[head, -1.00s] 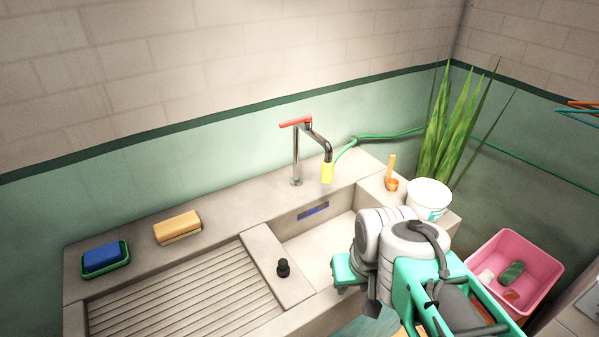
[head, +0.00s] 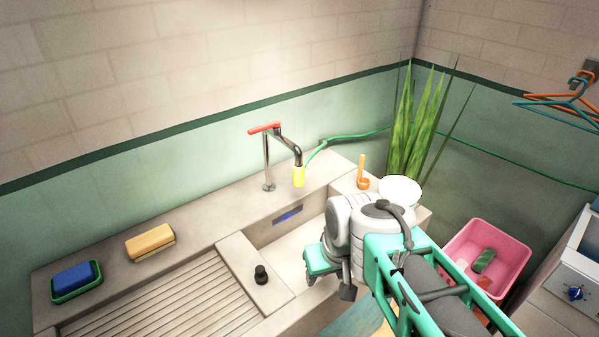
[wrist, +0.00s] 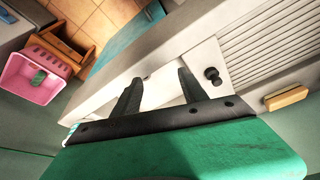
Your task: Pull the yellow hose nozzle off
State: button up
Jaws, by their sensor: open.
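The yellow hose nozzle (head: 299,176) hangs on the end of the faucet spout (head: 292,149), above the sink basin. The faucet has a red lever (head: 264,128), and a green hose (head: 340,138) runs right from near the nozzle along the wall. My gripper (wrist: 160,88) is open and empty in the wrist view, with its two dark fingers apart over the sink's front area. In the head view my arm stands in front of the basin, right of and nearer than the nozzle, well apart from it. The nozzle does not show in the wrist view.
A black knob (head: 261,273) stands on the divider beside the ribbed drainboard (head: 170,308).

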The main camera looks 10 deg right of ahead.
jog(key=o, duration=0.3)
jog(key=w+r+n+y+p, duration=0.1)
jog(key=w+r+n+p, duration=0.1)
jog(key=w, duration=0.6)
jog(key=shift+w+a+r+t+y, duration=0.15)
jog(key=shift+a+r+t+y, duration=0.2)
jog(key=shift+r, duration=0.55)
jog(key=shift+o, duration=0.3)
jog(key=w+r+n+y+p, duration=0.2)
jog(key=w, duration=0.7)
jog(key=shift+d+r+n, duration=0.15)
jog(key=shift+d+n, duration=0.15)
jog(key=shift+d, duration=0.1)
jog(key=n+t+y+p, duration=0.3)
jog(key=n+y+p, duration=0.2)
jog(key=n+y, duration=0.1)
send_near(303, 173)
jog(key=w+f, duration=0.1)
jog(key=w, duration=0.1)
jog(key=b+x, duration=0.3)
jog(key=x, duration=0.7)
jog(key=shift+s+d+f, duration=0.1)
jog(key=shift+s+f, duration=0.05)
jog(key=shift+f, duration=0.05)
jog(key=shift+c, duration=0.4)
